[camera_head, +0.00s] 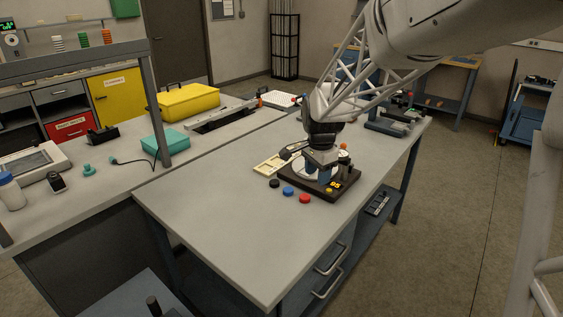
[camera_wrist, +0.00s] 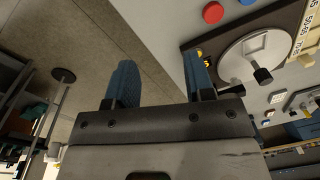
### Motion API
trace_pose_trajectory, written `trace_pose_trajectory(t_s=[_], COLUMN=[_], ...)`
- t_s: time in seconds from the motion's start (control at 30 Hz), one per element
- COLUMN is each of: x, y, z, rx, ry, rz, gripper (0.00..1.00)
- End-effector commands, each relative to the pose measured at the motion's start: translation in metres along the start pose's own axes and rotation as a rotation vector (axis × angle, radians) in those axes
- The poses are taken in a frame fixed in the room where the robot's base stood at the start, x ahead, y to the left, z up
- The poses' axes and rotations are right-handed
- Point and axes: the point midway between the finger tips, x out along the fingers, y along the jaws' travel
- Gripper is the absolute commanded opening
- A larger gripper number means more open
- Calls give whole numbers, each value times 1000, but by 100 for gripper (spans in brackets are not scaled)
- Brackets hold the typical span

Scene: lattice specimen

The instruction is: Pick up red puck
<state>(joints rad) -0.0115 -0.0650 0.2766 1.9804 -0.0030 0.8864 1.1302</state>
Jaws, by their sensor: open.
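The red puck (camera_head: 305,199) lies flat on the grey workbench, in front of a dark device with a round light plate. It also shows at the top of the wrist view (camera_wrist: 213,13). The blue puck (camera_head: 288,191) and the black puck (camera_head: 274,184) lie in a row to its left. My gripper (camera_head: 318,170) is above the device, behind the red puck and apart from it. In the wrist view its two blue fingers (camera_wrist: 160,82) are spread with nothing between them. The exact height of the fingers is hard to tell.
The dark device (camera_head: 335,190) stands close behind the pucks, with a small upright post on it. The front left of the workbench (camera_head: 220,220) is clear. A teal box (camera_head: 166,141) stands on the adjoining bench.

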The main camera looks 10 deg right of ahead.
Motion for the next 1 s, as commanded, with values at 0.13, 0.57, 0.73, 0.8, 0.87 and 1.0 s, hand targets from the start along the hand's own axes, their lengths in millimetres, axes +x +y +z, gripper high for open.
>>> trace_pose_trajectory(t_s=[0.13, 0.57, 0.73, 0.8, 0.87, 1.0], x=[26, 93, 102, 103, 103, 103], y=[-31, -97, -104, -105, -105, -105], z=[-13, -40, -43, -43, -43, -43], rx=[108, 376, 413, 416, 417, 416], ry=[-8, -17, -17, -17, -17, -17], rz=[17, 57, 61, 61, 61, 61], gripper=[48, 48, 48, 48, 48, 48])
